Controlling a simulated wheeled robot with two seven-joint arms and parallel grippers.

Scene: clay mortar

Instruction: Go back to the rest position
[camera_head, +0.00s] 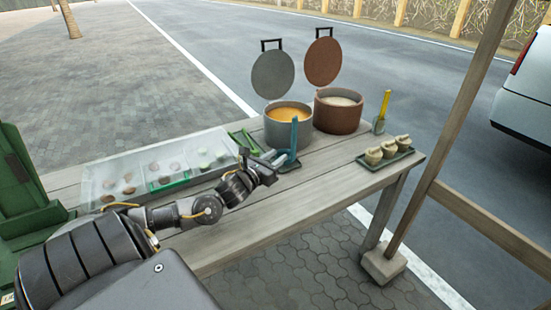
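My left arm reaches in from the lower left over the wooden table (250,225). My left gripper (276,163) is above the middle of the table, right beside a blue upright-handled tool (294,136). Its fingers are small and overlap the tool's lower part, so I cannot tell if they are open, shut or touching it. My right gripper is not in view.
A grey pot (284,128) and a reddish pot (338,116) stand open behind the gripper. A clear-lidded food tray (100,185) lies at left. A small tray with several cups (374,157) and a yellow-handled tool (384,104) are at right. A wooden post (455,120) stands at right.

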